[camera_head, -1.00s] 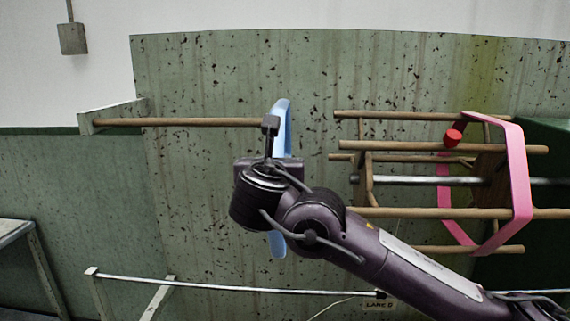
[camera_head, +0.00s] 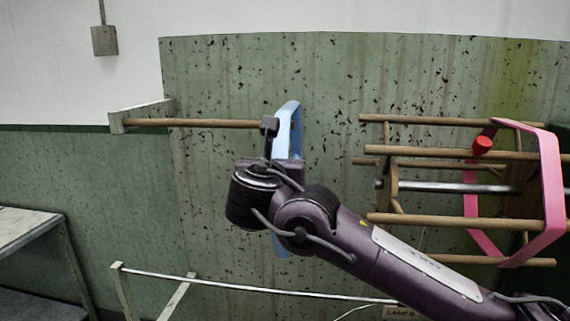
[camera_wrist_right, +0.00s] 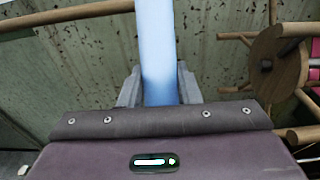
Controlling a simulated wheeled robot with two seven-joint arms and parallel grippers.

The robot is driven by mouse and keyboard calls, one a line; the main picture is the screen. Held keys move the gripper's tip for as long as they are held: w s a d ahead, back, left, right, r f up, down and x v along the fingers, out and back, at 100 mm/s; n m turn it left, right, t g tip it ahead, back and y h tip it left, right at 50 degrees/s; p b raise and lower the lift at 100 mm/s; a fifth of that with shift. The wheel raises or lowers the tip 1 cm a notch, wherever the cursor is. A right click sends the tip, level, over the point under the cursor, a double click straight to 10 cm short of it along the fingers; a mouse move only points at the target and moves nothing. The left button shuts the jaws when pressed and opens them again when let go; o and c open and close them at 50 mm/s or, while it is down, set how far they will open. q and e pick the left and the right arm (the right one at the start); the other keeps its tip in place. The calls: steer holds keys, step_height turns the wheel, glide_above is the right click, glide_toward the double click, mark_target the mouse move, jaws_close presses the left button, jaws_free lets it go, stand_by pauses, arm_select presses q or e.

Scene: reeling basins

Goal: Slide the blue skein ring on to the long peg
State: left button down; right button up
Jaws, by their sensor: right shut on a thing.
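The blue skein ring (camera_head: 285,125) is upright and seen almost edge-on in the head view. My right gripper (camera_head: 270,127) is shut on it, and its arm covers the ring's middle. In the right wrist view the blue ring (camera_wrist_right: 158,55) rises between the two fingers (camera_wrist_right: 158,88). The long wooden peg (camera_head: 190,123) runs level from its left bracket to the gripper's finger. Its right end is hidden there, so I cannot tell whether the ring is around it. The peg also shows in the wrist view (camera_wrist_right: 70,14), reaching the ring's left edge. My left gripper is not in view.
A wooden reel (camera_head: 440,186) with a pink ring (camera_head: 553,185) and a red knob (camera_head: 482,144) stands at the right. A low rail (camera_head: 240,287) crosses below. A table (camera_head: 30,228) stands at the lower left. A stained green panel (camera_head: 350,80) is behind.

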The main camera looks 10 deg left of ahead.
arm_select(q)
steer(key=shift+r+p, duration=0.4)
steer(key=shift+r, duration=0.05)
arm_select(e)
steer(key=shift+s+a, duration=0.1)
steer(key=shift+a, duration=2.8)
